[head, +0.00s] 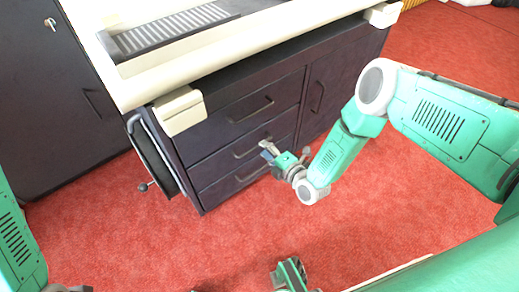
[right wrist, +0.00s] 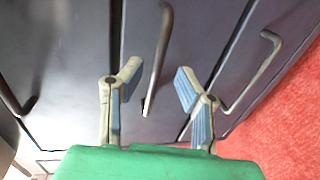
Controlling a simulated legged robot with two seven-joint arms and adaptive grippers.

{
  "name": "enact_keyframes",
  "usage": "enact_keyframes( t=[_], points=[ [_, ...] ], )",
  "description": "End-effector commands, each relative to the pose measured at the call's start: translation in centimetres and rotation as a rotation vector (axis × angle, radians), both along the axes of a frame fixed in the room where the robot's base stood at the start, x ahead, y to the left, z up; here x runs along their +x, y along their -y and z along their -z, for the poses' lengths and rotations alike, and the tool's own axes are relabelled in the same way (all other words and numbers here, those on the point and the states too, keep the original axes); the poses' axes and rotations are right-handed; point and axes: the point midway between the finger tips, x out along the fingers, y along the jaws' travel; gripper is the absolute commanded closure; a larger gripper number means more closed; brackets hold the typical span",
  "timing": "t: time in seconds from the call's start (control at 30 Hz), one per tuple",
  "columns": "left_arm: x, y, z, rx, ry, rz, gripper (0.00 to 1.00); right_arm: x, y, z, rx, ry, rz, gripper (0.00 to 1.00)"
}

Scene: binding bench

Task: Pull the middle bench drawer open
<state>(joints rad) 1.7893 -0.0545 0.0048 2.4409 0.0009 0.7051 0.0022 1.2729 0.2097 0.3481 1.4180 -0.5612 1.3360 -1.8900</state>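The bench (head: 225,150) has a dark front with stacked drawers, all of which look shut. The middle drawer (head: 215,166) has a grey bar handle (head: 246,151). My right gripper (head: 268,149) is at the right part of that handle in the head view. In the right wrist view its two fingers (right wrist: 159,75) are open and spread. A bar handle (right wrist: 160,52) shows between the fingers, and neither finger is closed on it. I cannot tell how deep the bar lies between them.
Other drawer handles lie above (head: 250,111) and below (head: 252,174). A cabinet door (head: 330,88) is right of the drawers. A side fitting with a knob (head: 143,187) sticks out at the bench's left. The red floor (head: 170,245) in front is largely clear.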

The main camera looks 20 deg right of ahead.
Motion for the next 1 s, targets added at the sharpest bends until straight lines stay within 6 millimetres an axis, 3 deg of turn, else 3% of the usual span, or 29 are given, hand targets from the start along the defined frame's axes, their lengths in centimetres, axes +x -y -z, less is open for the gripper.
enact_keyframes(
  t=[0.2,0.57,0.6,0.67,0.7,1.0],
  points=[
    [0.0,0.0,1.5,0.0,0.0,0.0,0.48,2.5,-0.9,0.7,-0.001,0.001,0.0,0.7],
    [0.0,0.0,1.6,0.0,0.0,0.0,0.48,3.1,-1.2,0.6,0.0,0.0,0.0,0.7],
    [0.0,0.0,1.6,0.0,0.0,0.0,0.48,3.1,-1.1,0.6,0.0,0.0,0.0,0.73],
    [0.0,0.0,1.6,0.0,0.0,0.0,0.48,3.1,-1.1,0.6,0.0,0.0,0.0,0.95],
    [0.0,0.0,1.6,0.0,0.0,0.0,0.48,3.1,-1.1,0.6,0.001,0.0,0.0,1.0],
    [0.0,0.0,1.4,0.0,0.0,0.0,0.48,2.8,-1.1,0.7,-0.001,-0.004,-0.001,1.0]
  ],
)
